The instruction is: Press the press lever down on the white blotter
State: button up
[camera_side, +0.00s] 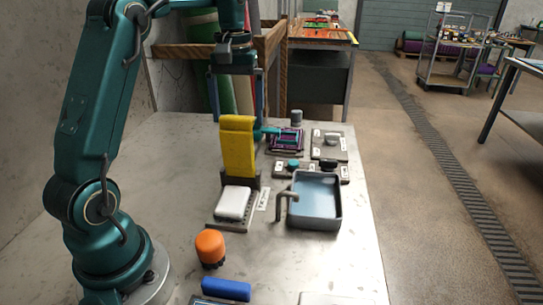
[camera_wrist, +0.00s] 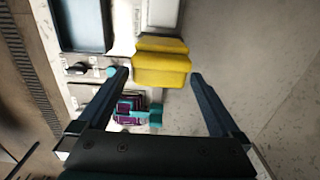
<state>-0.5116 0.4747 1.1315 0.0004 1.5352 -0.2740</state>
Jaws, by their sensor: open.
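The yellow press lever (camera_side: 238,150) stands upright at the back of a small grey press base. The white blotter (camera_side: 233,202) lies flat on the base in front of it. My gripper (camera_side: 236,108) points down above the lever, its fingers open and empty. In the wrist view, the lever (camera_wrist: 161,62) shows just ahead of and between the fingertips (camera_wrist: 159,76); I cannot tell whether they touch it. Part of the blotter (camera_wrist: 158,14) shows at the top edge of that view, beyond the lever.
A grey basin (camera_side: 335,215) with a tap stands right of the press. An orange-topped container (camera_side: 210,246) and blue roll (camera_side: 226,289) are in front. Bare bench lies left of the press.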

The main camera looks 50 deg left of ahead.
jog(key=shift+f, duration=0.15)
grip_shut()
jog(key=shift+s+d, duration=0.1)
jog(key=shift+s+d+t+y, duration=0.6)
jog(key=shift+s+d, duration=0.15)
jog(key=shift+d, duration=0.05)
jog(key=shift+s+d+f+t+y, duration=0.35)
jog(key=shift+s+d+f, duration=1.25)
jog(key=shift+f, duration=0.4)
jog(key=shift+s+d+f+t+y, duration=0.3)
jog(key=shift+s+d+f, duration=1.35)
jog(key=shift+f, duration=0.35)
jog(key=shift+s+d+f+t+y, duration=0.35)
jog(key=shift+s+d+f, duration=1.25)
jog(key=shift+f, duration=0.4)
